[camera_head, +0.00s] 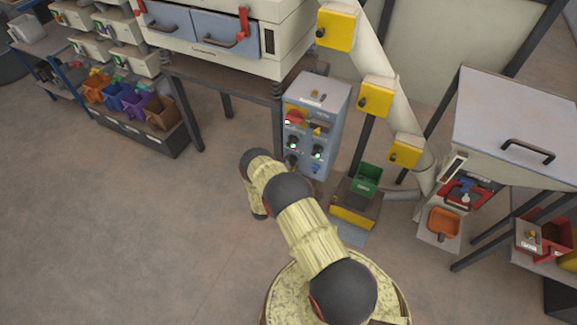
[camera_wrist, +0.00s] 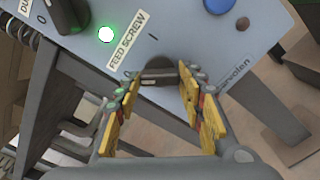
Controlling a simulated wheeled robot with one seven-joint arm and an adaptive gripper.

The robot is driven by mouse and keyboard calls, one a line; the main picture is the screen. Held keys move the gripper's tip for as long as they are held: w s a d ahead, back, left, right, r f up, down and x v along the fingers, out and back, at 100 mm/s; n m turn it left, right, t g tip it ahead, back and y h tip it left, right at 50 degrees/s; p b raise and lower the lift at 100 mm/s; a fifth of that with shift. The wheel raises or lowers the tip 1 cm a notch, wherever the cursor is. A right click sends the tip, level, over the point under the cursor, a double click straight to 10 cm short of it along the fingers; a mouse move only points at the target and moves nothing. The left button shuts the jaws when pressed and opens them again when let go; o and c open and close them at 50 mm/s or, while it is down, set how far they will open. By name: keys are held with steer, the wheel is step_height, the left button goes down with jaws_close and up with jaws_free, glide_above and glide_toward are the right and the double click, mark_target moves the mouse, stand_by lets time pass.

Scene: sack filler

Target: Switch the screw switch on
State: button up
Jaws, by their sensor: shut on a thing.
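The feed screw switch (camera_wrist: 158,76) is a dark bar-shaped knob on the grey control panel, beside a label reading FEED SCREW (camera_wrist: 126,46). In the wrist view its bar lies roughly across the picture. My gripper (camera_wrist: 160,84) has its yellow-padded fingers on either side of the knob and is shut on it. A lit green lamp (camera_wrist: 106,34) shows beside the label. The control panel (camera_head: 329,112) stands on the grey box in the head view; my arm reaches to its lower left, and my gripper is mostly hidden there.
Another dark knob (camera_wrist: 64,14) and a blue button (camera_wrist: 219,4) sit close by on the panel. A green bin (camera_head: 366,180) stands on the scale to the right. Table legs stand to the left. The floor at left is clear.

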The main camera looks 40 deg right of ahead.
steer(key=m+b, duration=0.2)
steer(key=m, duration=0.2)
steer(key=shift+f, duration=0.1)
steer(key=m+b, duration=0.1)
steer(key=m, duration=0.2)
steer(key=shift+m, duration=0.4)
steer(key=m+b, duration=0.2)
steer(key=m, duration=0.2)
steer(key=shift+m+b, duration=0.45)
steer(key=shift+m, duration=1.35)
steer(key=o, duration=1.1)
steer(key=shift+o, duration=0.4)
